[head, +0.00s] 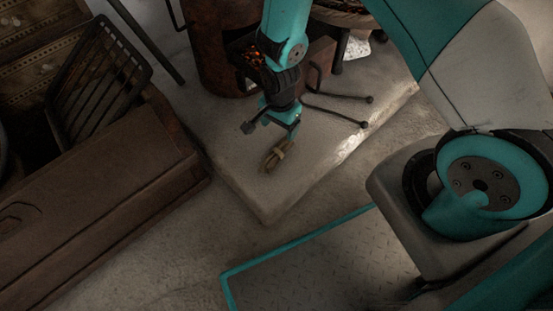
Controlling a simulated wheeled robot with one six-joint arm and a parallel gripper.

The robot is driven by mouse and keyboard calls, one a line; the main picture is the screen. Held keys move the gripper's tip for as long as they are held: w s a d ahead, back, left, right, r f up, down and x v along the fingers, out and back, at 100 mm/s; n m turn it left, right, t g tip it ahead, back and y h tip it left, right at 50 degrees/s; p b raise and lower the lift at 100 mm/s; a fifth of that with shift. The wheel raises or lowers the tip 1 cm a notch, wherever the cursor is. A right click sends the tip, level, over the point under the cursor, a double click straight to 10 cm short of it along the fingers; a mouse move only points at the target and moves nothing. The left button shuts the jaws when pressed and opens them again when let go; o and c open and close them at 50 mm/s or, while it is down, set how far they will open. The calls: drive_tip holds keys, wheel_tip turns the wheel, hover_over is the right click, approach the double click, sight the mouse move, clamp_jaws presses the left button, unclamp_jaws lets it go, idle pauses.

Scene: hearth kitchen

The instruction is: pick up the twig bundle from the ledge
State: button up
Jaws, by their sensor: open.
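The twig bundle (277,156) is a small tan bunch of sticks with a tie around its middle. It lies on the pale stone ledge (262,196), close to its front corner. My gripper (270,133) is open above and just behind the bundle, with its fingers spread. It holds nothing. The fingertips look close to the bundle, but I cannot tell the exact height gap.
A rusty stove (221,50) with glowing embers stands behind my gripper. Dark iron rods (340,112) lie on the ledge to the right. A brown wooden chest (120,185) and a slatted rack (98,85) are at left.

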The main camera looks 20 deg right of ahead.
sight(277, 151)
wheel_tip(277, 151, down, 9)
drive_tip(key=b, duration=0.4)
drive_tip(key=shift+r, duration=0.1)
drive_tip(key=f+b, duration=0.5)
drive_tip(key=shift+w+a+f, duration=0.15)
drive_tip(key=shift+a, duration=0.15)
drive_tip(key=shift+c, duration=0.2)
drive_tip(key=c, duration=1)
